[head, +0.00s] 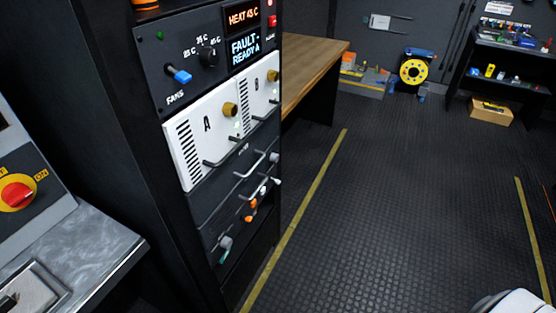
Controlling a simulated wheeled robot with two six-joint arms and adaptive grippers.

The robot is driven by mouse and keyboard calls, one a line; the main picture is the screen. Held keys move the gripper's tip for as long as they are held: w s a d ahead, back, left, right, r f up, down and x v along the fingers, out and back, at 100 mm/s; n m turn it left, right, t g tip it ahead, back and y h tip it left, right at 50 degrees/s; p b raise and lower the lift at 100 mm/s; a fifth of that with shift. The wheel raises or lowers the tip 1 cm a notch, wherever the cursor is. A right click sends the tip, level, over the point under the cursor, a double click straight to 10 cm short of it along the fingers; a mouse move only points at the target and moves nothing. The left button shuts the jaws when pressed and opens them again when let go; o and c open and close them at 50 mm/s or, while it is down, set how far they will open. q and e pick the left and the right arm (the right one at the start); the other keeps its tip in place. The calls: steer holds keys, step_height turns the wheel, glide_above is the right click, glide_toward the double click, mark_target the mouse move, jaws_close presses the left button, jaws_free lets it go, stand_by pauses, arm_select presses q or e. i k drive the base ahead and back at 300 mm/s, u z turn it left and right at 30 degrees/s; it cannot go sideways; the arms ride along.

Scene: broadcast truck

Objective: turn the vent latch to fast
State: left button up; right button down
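No part in the head view reads clearly as a vent latch, and I can make out no "fast" label. A black rack (125,155) stands at left with a dark control panel (182,50). The panel has a blue-tipped FANS switch (179,74) and a black temperature knob (208,57). Its displays (243,32) read HEAT 43 C and FAULT - READY A. Below are white modules marked A (206,140) and B (258,90), each with a brass knob. Lower dark units carry bar handles and small orange and grey knobs (225,243).
A grey console (95,245) at lower left has a red rotary switch (17,194). A wooden worktop (308,65) is behind the rack. A yellow reel (413,71) and a cardboard box (491,112) are at the back. The ribbed floor (400,200) is clear.

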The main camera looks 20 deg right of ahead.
mark_target(275, 158)
steer(key=k, duration=0.6)
steer(key=z, duration=0.95)
steer(key=i, duration=1.45)
steer(key=u, duration=0.4)
